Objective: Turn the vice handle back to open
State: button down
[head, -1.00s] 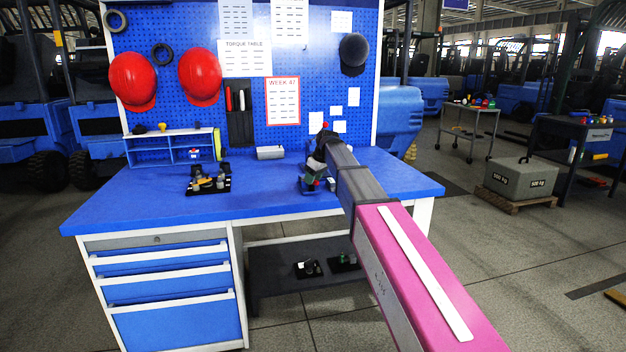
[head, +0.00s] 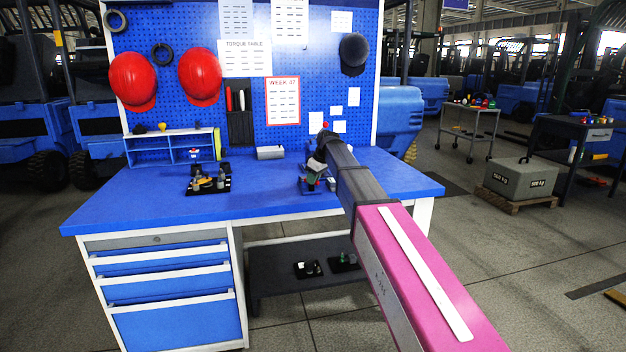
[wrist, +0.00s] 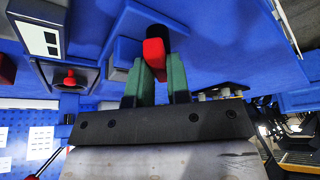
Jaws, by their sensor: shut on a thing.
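The vice (head: 308,187) is a small blue fixture on the bench top, partly hidden behind my arm in the head view. Its handle (wrist: 154,52) shows in the wrist view as a red grip with a dark end. My gripper (wrist: 156,72) has two green fingers, one on each side of the red handle, and is shut on it. In the head view my gripper (head: 315,168) is small and dark at the vice, and the handle cannot be made out clearly there.
The blue workbench (head: 270,198) is mostly clear in the middle. A black tray (head: 208,187) with small parts lies to the left. A grey block (head: 270,153) and a blue shelf unit (head: 172,150) stand near the pegboard (head: 215,110). A red button (wrist: 70,78) shows in the wrist view.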

jog(key=n+g, duration=0.1)
jog(key=n, duration=0.3)
jog(key=shift+w+n+g+y, duration=0.2)
jog(key=shift+n+g+y, duration=0.1)
jog(key=shift+n+g, duration=0.8)
jog(key=shift+n, duration=1)
jog(key=c, duration=1.1)
grip_release()
jog(key=shift+w, duration=0.15)
